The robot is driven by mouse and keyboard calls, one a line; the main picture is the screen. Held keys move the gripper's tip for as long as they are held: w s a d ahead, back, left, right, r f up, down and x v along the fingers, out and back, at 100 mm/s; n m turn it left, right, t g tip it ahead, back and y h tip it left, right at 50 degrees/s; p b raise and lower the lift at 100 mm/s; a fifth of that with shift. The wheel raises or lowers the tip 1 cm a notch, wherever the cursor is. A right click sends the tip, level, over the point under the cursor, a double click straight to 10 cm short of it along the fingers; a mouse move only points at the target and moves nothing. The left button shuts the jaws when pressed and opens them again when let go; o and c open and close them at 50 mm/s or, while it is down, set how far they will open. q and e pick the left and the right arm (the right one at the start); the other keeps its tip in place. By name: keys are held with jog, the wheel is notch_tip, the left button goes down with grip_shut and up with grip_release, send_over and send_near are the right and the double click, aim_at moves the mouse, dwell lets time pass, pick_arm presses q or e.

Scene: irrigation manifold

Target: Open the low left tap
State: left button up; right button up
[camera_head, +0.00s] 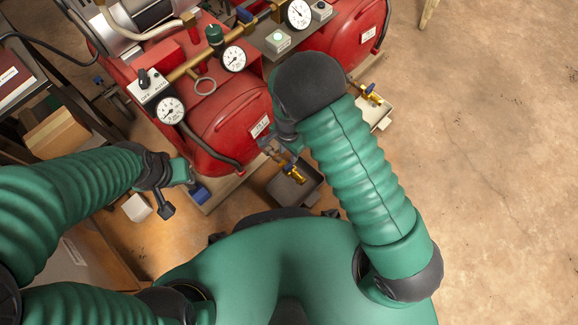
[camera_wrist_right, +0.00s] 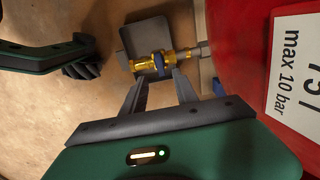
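The low left tap (camera_head: 294,176) is brass with a blue handle and sits at the front end of the left red tank, above a small grey tray (camera_head: 283,189). My left gripper (camera_head: 166,208) is left of the tray, away from the tap.
A second brass tap (camera_head: 371,95) with a blue handle stands over a pale tray (camera_head: 378,112) at the right tank. Gauges, pipes and a switch box (camera_head: 148,86) top the left red tank (camera_head: 228,118). A white block (camera_head: 137,208) lies near my left gripper. Floor on the right is clear.

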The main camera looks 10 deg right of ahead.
jog(key=f+b, duration=0.1)
jog(key=f, duration=0.1)
jog(key=f+b, duration=0.2)
jog(key=f, duration=0.1)
jog(key=f+b, duration=0.1)
jog(key=f, duration=0.2)
jog(key=shift+d+f+b, duration=0.25)
jog(key=shift+b, duration=0.05)
jog(key=shift+a+f, duration=0.15)
jog(key=shift+f, duration=0.15)
jog(key=shift+c, duration=0.3)
grip_shut()
